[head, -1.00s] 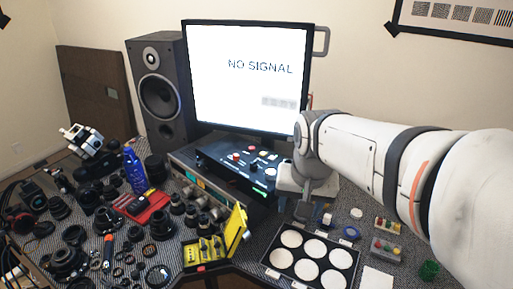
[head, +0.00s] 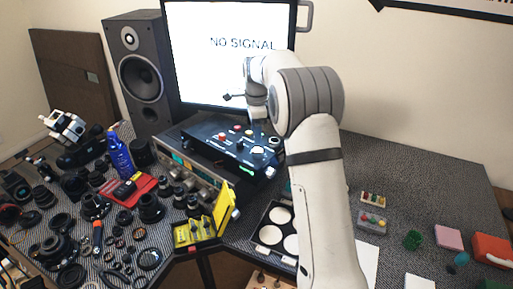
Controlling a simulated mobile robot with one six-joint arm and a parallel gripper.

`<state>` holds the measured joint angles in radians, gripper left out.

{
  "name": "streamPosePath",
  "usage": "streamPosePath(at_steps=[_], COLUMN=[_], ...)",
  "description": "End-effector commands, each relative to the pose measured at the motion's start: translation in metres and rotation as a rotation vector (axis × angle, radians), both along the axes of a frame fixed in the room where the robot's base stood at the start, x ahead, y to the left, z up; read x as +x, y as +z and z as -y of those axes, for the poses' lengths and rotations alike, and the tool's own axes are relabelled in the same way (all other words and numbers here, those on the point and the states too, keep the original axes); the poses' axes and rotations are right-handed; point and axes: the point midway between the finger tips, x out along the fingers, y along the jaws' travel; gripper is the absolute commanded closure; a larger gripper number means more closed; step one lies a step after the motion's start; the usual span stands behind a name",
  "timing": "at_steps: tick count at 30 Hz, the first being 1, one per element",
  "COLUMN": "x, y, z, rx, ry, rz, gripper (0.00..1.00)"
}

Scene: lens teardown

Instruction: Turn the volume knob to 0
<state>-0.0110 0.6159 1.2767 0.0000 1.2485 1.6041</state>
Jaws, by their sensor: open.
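The dark control panel (head: 213,135) sits on top of a rack unit in front of the monitor, with red, white and dark knobs or buttons on its sloped face. A white round knob (head: 258,151) shows near its right end, above a green light. The labels are too small to read, so I cannot tell which control is the volume knob or where it points. My gripper (head: 258,138) hangs over the right part of the panel, pointing down, close above the white knob. It is open, with nothing seen in it. Whether it touches the knob is unclear.
The monitor (head: 215,60) reading "NO SIGNAL" stands behind the panel, a speaker (head: 141,75) to its left. A yellow case (head: 196,232), a blue bottle (head: 119,155) and many lens parts crowd the left. My arm covers part of the black tray (head: 262,236).

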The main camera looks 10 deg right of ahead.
Motion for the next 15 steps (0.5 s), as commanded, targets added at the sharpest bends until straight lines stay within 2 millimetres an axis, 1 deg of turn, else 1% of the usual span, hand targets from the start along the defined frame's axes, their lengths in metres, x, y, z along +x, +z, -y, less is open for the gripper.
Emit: streamPosePath(at_steps=[9, 12, 15], x=[-0.001, -0.001, -0.001], y=[-0.049, -0.061, -0.068], z=[0.001, 0.001, 0.001], rx=[0.000, 0.000, 0.000], ry=[0.000, 0.000, 0.000], rz=[-0.004, -0.003, -0.002], gripper=[0.44, 0.44, 0.44])
